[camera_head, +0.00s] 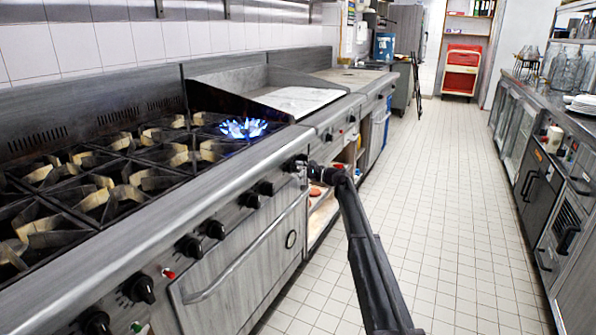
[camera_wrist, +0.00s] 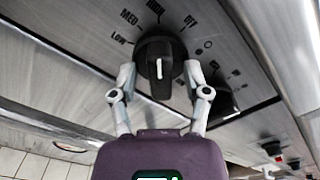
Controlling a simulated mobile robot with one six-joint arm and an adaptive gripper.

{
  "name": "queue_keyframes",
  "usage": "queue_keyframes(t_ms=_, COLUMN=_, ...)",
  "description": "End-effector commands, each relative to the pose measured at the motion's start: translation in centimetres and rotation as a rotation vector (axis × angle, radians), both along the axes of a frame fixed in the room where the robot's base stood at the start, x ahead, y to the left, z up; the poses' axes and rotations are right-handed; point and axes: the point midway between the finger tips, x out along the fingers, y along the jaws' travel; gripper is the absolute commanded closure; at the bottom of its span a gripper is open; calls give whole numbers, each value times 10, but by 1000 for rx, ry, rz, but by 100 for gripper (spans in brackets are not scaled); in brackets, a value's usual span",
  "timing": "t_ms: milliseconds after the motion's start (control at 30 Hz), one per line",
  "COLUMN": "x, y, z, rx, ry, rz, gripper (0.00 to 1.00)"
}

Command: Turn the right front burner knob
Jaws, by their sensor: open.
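The black burner knob (camera_wrist: 156,62) is in the upper middle of the wrist view, with LOW, MED, HIGH and OFF lettered on the panel around it. Its white pointer line runs up and down in the picture. My gripper (camera_wrist: 160,76) is open, with one finger on each side of the knob. I cannot tell whether the fingers touch it. In the head view my gripper (camera_head: 302,172) is at the far end of the range's knob panel and partly hides the knob there. A blue flame (camera_head: 243,128) burns on a burner at the range's far end.
A neighbouring knob (camera_wrist: 222,97) is close on the right in the wrist view. More knobs (camera_head: 190,246) line the panel above the oven door handle (camera_head: 245,255). A griddle (camera_head: 292,100) stands beyond the range. The tiled aisle floor (camera_head: 450,190) is clear.

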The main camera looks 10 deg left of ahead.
Motion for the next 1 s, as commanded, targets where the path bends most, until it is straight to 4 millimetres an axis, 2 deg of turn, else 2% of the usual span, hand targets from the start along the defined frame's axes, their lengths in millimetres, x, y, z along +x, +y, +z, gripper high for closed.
queue_keyframes(t_ms=200, x=0, y=0, z=0, rx=0, ry=0, rz=0, gripper=39)
queue_keyframes(t_ms=233, x=0, y=0, z=0, rx=0, ry=0, rz=0, gripper=42)
queue_keyframes(t_ms=433, x=0, y=0, z=0, rx=0, ry=0, rz=0, gripper=100)
queue_keyframes(t_ms=1000, x=0, y=1, z=0, rx=-24, ry=-65, rz=1, gripper=100)
